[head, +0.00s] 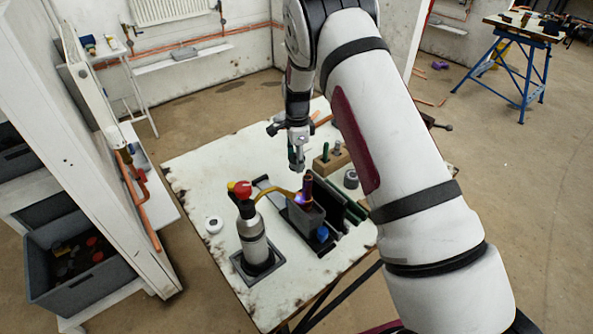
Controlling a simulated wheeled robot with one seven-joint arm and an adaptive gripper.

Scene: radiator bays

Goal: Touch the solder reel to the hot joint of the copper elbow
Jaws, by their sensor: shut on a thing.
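My gripper (297,158) is above the bench, a little above and left of the copper piece. It is shut on a small grey-green thing; the fingers cover part of it, and I cannot tell for sure that it is the solder reel. The copper elbow (307,184) stands upright in a grey vice (301,217). A blue-violet glow (299,198) shows at its joint. A gas torch (252,232) with a red knob stands to the left, its curved brass tube aimed at the joint. The held thing is apart from the joint.
The worn white bench top (200,170) also carries a white roll (214,224), a grey round item (351,179), a wooden block (331,162) with green-topped tools, and dark bars right of the vice. A white partition stands left. My arm hides the bench's right side.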

